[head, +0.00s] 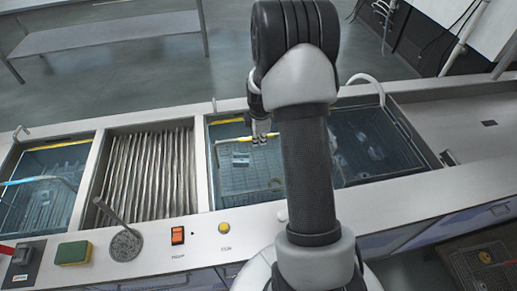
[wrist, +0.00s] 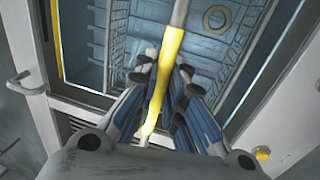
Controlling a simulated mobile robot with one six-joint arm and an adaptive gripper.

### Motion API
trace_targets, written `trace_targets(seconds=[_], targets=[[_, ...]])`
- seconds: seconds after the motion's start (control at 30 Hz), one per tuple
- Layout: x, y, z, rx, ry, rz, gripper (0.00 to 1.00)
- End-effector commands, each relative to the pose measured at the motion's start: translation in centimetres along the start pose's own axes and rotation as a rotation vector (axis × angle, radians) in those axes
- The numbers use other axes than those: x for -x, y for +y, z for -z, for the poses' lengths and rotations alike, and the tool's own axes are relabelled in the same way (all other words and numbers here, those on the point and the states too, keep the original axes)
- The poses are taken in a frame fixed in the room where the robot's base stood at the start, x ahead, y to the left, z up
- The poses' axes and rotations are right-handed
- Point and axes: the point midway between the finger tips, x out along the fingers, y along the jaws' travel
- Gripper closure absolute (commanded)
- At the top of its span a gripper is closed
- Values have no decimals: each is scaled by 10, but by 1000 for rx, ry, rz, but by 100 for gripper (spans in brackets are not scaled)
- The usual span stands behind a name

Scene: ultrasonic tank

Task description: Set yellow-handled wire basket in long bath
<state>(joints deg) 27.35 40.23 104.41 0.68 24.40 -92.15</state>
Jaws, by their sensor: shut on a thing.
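My gripper (head: 262,139) is shut on the yellow handle (wrist: 165,80) of the wire basket; the handle also shows in the head view (head: 240,141). In the wrist view the yellow grip runs between the blue-padded fingers (wrist: 170,105). The wire basket (head: 256,172) hangs below, within the outline of the middle bath (head: 212,185). It holds a pale block (head: 240,159) and a ring (wrist: 217,18). I cannot tell whether its bottom touches the bath floor. My arm hides whether this bath joins the water-filled section (head: 365,140) on the right.
Left are a ribbed bay (head: 150,170) and another bath with a blue-handled basket (head: 40,205). A sponge (head: 73,253), a round drain with a rod (head: 126,244), an orange switch (head: 178,235) and a yellow button (head: 223,227) line the front ledge. A bare draining board (head: 460,115) lies right.

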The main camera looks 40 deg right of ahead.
Motion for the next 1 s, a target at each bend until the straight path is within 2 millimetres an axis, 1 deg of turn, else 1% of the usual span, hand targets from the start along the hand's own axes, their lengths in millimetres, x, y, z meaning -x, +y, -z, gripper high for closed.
trace_targets(seconds=[0.27,0.5,0.87,0.9,1.0], targets=[[-16,-2,0,0,0,-4,100],[-48,-8,0,0,0,-2,100],[-51,-8,0,0,0,-5,100],[-52,-10,0,0,0,-1,89],[-52,-10,0,0,0,-1,82]])
